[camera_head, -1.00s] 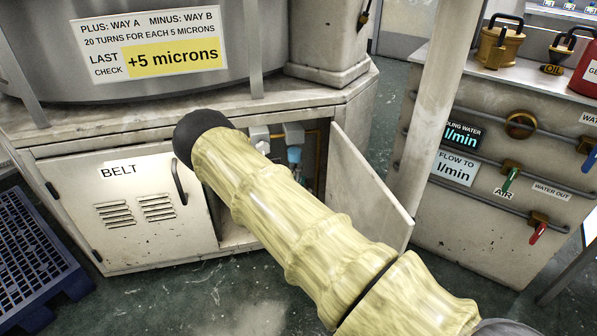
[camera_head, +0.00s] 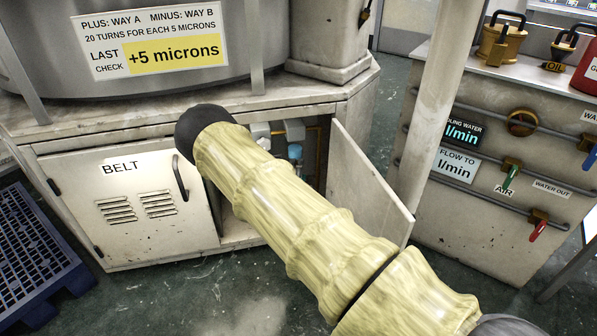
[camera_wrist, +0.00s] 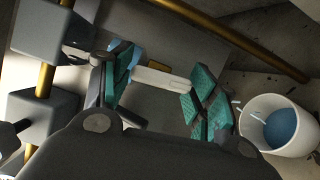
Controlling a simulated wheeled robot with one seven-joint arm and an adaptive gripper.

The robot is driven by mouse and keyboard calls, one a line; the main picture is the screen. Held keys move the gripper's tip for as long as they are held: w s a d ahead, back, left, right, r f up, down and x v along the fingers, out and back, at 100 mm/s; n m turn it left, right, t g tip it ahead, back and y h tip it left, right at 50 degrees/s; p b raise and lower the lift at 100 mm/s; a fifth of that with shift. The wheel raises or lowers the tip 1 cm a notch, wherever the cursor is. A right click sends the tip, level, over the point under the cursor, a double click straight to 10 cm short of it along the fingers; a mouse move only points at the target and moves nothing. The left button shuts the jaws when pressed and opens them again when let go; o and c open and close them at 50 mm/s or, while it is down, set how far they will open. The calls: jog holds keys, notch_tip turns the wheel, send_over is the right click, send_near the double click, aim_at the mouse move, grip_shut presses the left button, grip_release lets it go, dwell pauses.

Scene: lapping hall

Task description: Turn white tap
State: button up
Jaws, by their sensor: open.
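In the wrist view, my gripper (camera_wrist: 160,91) is open, with teal pads on both fingers. A white bar, which looks like the white tap's handle (camera_wrist: 158,81), lies between the fingers. Its left end is close to the left finger and its right end reaches toward the right finger; I cannot tell whether either touches. A blue part (camera_wrist: 130,54) shows partly behind the left finger. In the head view my arm hides the gripper and the white tap.
The cabinet's right door (camera_head: 365,185) stands open; the BELT door (camera_head: 130,210) is shut. In the wrist view, a white cup with blue contents (camera_wrist: 280,128) is at right, brass pipes (camera_wrist: 235,38) cross above, and grey blocks (camera_wrist: 42,118) stand at left.

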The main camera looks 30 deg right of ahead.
jog(key=v, duration=1.2)
jog(key=shift+d, duration=0.25)
jog(key=c, duration=0.6)
jog(key=shift+o, duration=0.2)
jog(key=d+m+t+y+b, duration=0.2)
jog(key=d+m+y+b, duration=0.3)
jog(key=m, duration=0.5)
jog(key=shift+w+d+r+m+t+y+b, duration=0.25)
jog(key=shift+w+d+r+m+b, duration=0.25)
jog(key=shift+w+b, duration=0.9)
jog(key=shift+w+d+r+m+t+y+b, duration=0.3)
jog(key=shift+w+m+b, duration=0.4)
jog(key=shift+w+b, duration=0.7)
jog(key=shift+w+d+r+m+t+y+b, duration=0.1)
jog(key=shift+w+d+r+m+y+b, duration=0.15)
jog(key=shift+w+d+m+b, duration=0.75)
